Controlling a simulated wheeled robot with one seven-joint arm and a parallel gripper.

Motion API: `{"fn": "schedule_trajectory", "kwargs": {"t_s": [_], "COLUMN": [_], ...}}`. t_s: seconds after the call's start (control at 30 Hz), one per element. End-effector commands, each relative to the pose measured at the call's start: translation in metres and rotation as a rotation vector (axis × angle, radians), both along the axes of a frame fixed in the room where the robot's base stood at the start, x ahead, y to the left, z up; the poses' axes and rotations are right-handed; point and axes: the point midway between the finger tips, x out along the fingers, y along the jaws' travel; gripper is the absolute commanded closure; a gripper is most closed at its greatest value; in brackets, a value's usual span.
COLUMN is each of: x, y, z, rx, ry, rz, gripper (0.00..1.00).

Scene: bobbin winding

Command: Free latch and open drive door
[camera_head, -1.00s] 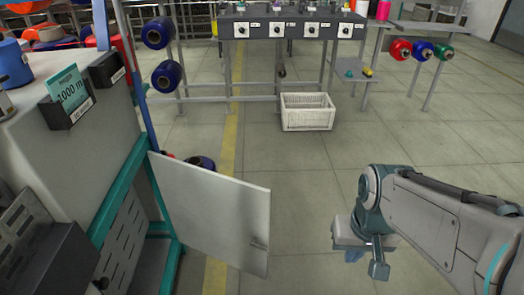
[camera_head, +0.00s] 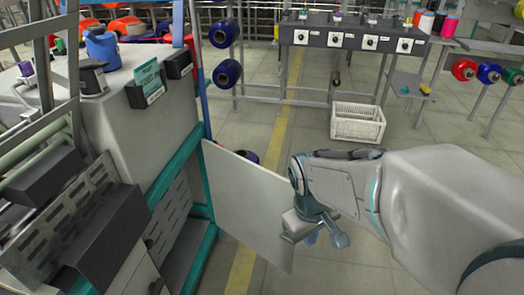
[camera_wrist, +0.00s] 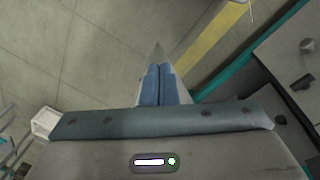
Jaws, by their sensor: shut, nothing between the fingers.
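The drive door, a pale flat panel (camera_head: 242,205), stands swung out from the teal machine frame (camera_head: 178,165) in the head view. My gripper (camera_head: 311,238) is at the door's free edge and overlaps it in this view; I cannot tell whether they touch. In the wrist view my two blue fingers (camera_wrist: 156,84) are together and empty. A thin pale edge, probably the door (camera_wrist: 158,52), shows just beyond their tips. The latch cannot be made out and may be hidden behind my gripper.
The machine body (camera_head: 115,125) with a perforated guard fills the left. A white crate (camera_head: 358,124) stands on the floor before a bench with dials (camera_head: 350,38). The tiled floor between the door and bench is mostly clear.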

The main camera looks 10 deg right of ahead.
Motion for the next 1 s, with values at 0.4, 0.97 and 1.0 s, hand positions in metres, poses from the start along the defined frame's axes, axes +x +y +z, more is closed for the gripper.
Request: {"fn": "schedule_trajectory", "kwargs": {"t_s": [0.4,0.97,1.0], "x": [0.11,0.152,0.153], "y": [0.022,0.052,0.051], "z": [0.052,0.02,0.012], "rx": [-0.259,-0.294,-0.294], "ry": [0.223,0.221,0.22], "rz": [1.404,1.998,1.997], "gripper": [1.0,1.0,1.0]}}
